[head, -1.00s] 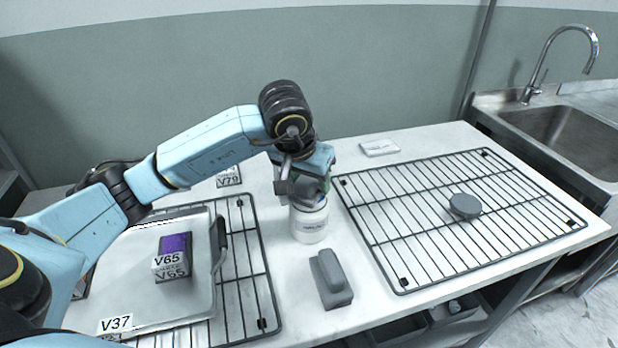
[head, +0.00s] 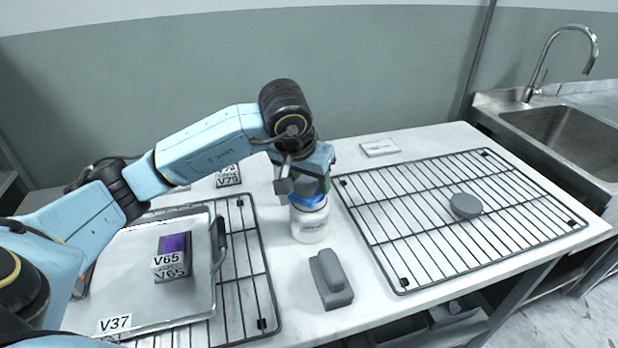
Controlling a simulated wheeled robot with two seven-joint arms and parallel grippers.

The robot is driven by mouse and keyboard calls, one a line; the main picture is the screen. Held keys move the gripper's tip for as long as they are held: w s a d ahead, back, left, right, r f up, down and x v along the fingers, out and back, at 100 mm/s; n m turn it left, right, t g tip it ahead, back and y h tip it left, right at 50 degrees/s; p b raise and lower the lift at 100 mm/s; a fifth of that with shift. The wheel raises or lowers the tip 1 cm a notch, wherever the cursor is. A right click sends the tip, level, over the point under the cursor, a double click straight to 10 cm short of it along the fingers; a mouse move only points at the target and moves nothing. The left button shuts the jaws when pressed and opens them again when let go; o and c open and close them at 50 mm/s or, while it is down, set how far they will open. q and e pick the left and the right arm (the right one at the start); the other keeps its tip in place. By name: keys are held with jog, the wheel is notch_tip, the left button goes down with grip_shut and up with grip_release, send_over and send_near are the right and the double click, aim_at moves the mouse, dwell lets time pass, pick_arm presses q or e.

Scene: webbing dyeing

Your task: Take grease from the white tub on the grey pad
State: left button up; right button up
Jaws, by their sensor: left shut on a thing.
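The white tub (head: 310,228) stands upright on the white table between the two wire racks, with small dark print on its front. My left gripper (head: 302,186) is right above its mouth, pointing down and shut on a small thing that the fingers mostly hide. A blue patch (head: 309,200) shows between the fingers and the tub's rim; I cannot tell whether it is the held thing or grease. A grey block with a raised grip (head: 330,280) lies in front of the tub, apart from it. No grey pad shows clearly under the tub. My right gripper is out of view.
The right wire rack (head: 402,218) carries a grey disc (head: 465,205). On the left rack (head: 262,290) is a metal tray (head: 120,270) with a purple block (head: 174,244) labelled V65. A white slab (head: 379,147) lies at the back; a sink (head: 565,125) is far right.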

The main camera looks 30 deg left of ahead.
pick_arm(q)
jog(key=shift+s+f, duration=0.1)
jog(key=shift+f, duration=0.05)
jog(key=shift+r+p, duration=2.2)
jog(key=shift+r, duration=1.4)
